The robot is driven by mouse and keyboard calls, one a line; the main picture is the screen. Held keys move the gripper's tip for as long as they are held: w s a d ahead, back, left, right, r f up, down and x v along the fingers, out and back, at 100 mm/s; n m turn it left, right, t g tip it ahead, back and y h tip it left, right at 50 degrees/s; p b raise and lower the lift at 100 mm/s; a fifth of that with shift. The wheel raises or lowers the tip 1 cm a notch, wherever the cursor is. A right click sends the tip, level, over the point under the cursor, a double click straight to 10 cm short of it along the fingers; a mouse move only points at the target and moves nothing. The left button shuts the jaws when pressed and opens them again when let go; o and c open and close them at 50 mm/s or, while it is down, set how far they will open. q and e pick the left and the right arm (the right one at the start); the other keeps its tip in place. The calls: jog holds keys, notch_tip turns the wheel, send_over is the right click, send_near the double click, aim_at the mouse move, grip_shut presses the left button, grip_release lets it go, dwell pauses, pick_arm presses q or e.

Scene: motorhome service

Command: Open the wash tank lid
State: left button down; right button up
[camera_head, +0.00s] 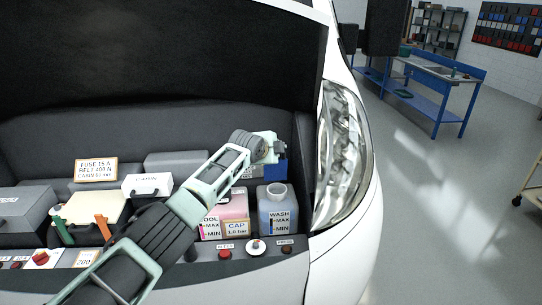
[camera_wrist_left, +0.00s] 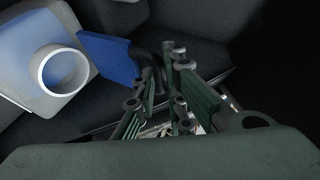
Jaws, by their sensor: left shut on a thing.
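The wash tank (camera_head: 277,218), a pale translucent box with a WASH label and MAX/MIN marks, stands at the right end of the engine bay. Its round neck is uncovered. The tank's white ring-shaped mouth also shows at the left of the left wrist view (camera_wrist_left: 42,70). A blue flat lid (camera_wrist_left: 112,57) is tilted up beside the mouth, clear of it; its blue also shows behind the neck in the head view (camera_head: 283,169). My left gripper (camera_head: 272,146) is above and behind the tank, its fingers (camera_wrist_left: 164,72) shut on the lid's edge. My right gripper is out of view.
Left of the tank stands a pink coolant tank (camera_head: 236,203) with a CAP label. Grey boxes, a white box (camera_head: 147,186) and a fuse sign (camera_head: 96,169) fill the bay. The headlight (camera_head: 343,150) borders the right side; the raised hood (camera_head: 150,50) hangs above.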

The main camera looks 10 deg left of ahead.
pick_arm(q)
jog(key=shift+w+r, duration=0.15)
jog(key=shift+r, duration=0.4)
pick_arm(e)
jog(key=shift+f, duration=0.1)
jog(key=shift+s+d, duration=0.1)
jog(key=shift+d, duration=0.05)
pick_arm(q)
jog(key=c, duration=2.1)
grip_release()
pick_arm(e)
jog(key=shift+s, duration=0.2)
pick_arm(q)
jog(key=shift+v, duration=5.95)
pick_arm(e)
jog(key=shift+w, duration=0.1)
pick_arm(q)
jog(key=shift+f, duration=0.3)
